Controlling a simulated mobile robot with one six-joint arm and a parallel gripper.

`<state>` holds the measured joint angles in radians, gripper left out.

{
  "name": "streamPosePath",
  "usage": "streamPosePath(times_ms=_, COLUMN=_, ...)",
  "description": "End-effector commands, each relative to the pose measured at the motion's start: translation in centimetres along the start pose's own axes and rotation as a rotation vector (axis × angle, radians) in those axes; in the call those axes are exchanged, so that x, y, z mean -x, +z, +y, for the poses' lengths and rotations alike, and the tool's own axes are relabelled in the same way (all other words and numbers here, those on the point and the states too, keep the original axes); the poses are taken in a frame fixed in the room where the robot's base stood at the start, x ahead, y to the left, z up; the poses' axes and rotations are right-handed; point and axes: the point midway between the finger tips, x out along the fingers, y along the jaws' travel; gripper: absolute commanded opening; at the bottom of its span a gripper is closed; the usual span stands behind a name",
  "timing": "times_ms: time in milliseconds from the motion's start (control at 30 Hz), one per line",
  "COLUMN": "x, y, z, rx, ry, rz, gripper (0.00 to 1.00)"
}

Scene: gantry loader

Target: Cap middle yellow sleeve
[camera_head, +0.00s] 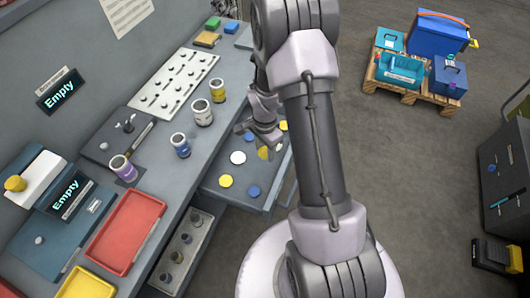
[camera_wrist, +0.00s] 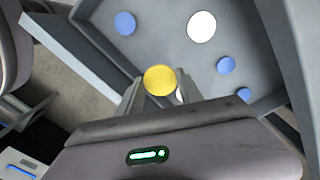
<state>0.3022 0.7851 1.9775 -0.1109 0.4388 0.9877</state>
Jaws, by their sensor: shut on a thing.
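My gripper (camera_wrist: 159,88) is shut on a yellow cap (camera_wrist: 159,79), a round disc between the fingertips in the wrist view. In the head view my gripper (camera_head: 268,143) is over the open drawer (camera_head: 212,188), partly hidden by my arm. Four-sided bench to the left bears a row of upright sleeves: a yellow-banded one (camera_head: 217,89), a pale-banded one (camera_head: 202,113), a blue-banded one (camera_head: 180,145) and a purple one (camera_head: 123,168). The pale one's band colour is hard to tell. My gripper is right of them, apart.
The drawer also holds a white cap (camera_head: 238,157), a yellow cap (camera_head: 226,181) and a blue cap (camera_head: 253,191). A pegged white board (camera_head: 178,82), a red tray (camera_head: 126,232) and a yellow tray (camera_head: 85,285) are on the bench. A loaded pallet (camera_head: 407,95) stands on the floor.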

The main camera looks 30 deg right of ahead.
Motion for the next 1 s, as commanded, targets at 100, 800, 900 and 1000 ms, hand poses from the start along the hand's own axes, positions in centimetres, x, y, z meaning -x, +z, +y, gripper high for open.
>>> streamPosePath(times_ms=100, x=-0.1, y=0.0, z=0.0, rx=0.0, ry=0.0, rz=0.0, gripper=0.06)
streamPosePath(times_ms=800, x=4.0, y=0.0, z=0.0, rx=0.0, ry=0.0, rz=0.0, gripper=0.06)
streamPosePath(times_ms=900, x=4.5, y=0.0, z=0.0, rx=0.0, ry=0.0, rz=0.0, gripper=0.06)
streamPosePath(times_ms=1000, x=4.5, y=0.0, z=0.0, rx=0.0, ry=0.0, rz=0.0, gripper=0.06)
